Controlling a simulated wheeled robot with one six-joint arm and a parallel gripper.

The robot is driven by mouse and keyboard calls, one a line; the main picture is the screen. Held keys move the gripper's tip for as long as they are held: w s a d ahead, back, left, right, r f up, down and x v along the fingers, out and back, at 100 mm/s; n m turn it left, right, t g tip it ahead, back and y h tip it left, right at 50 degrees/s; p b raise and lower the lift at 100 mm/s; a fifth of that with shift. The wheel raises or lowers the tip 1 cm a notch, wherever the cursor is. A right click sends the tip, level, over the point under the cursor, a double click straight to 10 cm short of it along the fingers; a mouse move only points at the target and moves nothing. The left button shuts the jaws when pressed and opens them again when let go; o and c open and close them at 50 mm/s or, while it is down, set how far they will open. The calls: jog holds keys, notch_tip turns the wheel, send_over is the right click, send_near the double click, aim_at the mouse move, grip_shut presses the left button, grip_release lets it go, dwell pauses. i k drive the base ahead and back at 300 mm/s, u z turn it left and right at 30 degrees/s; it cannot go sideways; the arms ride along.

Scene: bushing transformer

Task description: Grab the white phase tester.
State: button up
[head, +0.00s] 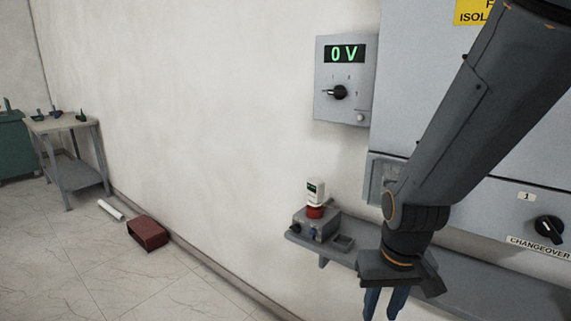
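The white phase tester (316,190) stands upright with a small dark green-lit screen on its face. Its lower end is at a red part (315,211) on top of a grey box (316,226), on a wall shelf. I cannot tell whether the red part belongs to the tester or the box. My gripper (382,306) points down to the right of and lower in the picture than the tester, apart from it. Its two dark fingers are spread with a gap between them and nothing visible in it. The fingertips are near the bottom edge.
The grey shelf (480,280) runs right along the wall, partly behind my arm. Above are a panel reading 0 V (345,108) and a large cabinet (415,60). A workbench (62,123) and a red-brown box (148,234) are at left.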

aim_at(315, 187)
jog(key=k, duration=0.6)
jog(key=u, duration=0.5)
jog(key=i, duration=1.5)
jog(key=z, duration=0.55)
